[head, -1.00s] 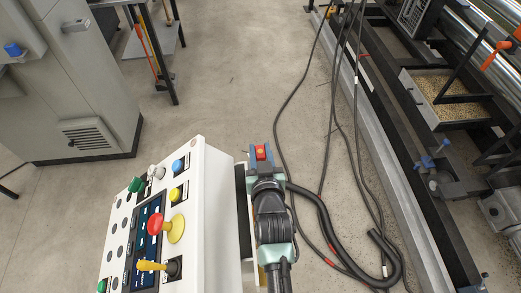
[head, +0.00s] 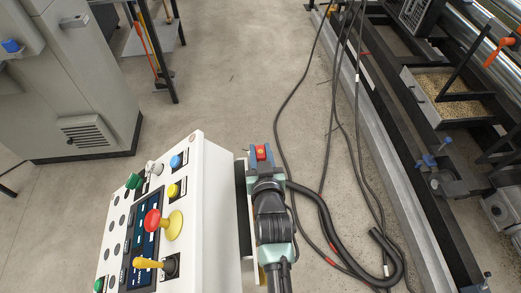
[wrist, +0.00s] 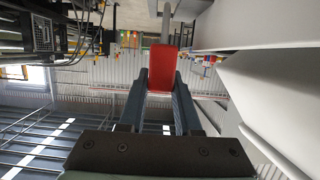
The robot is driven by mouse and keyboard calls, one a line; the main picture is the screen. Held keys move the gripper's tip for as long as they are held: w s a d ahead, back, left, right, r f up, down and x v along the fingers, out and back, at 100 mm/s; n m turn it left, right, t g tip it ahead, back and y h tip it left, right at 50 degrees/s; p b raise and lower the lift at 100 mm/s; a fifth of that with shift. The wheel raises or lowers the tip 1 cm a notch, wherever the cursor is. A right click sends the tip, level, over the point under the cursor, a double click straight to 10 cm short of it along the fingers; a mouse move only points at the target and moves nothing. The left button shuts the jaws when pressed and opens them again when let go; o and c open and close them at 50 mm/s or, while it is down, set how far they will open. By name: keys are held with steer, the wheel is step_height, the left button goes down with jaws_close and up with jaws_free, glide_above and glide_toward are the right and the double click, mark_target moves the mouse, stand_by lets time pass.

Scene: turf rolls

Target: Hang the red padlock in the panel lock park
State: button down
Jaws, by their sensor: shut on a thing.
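The red padlock (wrist: 162,70) is between the two fingertips of my gripper (wrist: 160,95) in the wrist view. Its red body faces the camera and its grey shackle points up in that picture. In the head view the padlock (head: 261,152) is a small red block with a yellowish spot at the tip of my gripper (head: 260,160). My gripper is shut on it, just right of the white control panel box. I cannot make out the panel lock park in these frames.
The white control panel (head: 215,190) with buttons, a red mushroom knob (head: 152,221) and a yellow lever (head: 150,263) stands close left of my arm. Dark cables (head: 325,150) lie on the floor to the right. A grey cabinet (head: 75,85) stands at upper left.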

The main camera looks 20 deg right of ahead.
steer(key=shift+f+b, duration=1)
steer(key=shift+f, duration=0.15)
steer(key=c, duration=0.5)
jaws_free()
steer(key=shift+f, duration=0.1)
steer(key=shift+s, duration=0.1)
steer(key=v, duration=1.2)
steer(key=shift+s+a, duration=0.15)
steer(key=shift+s, duration=0.2)
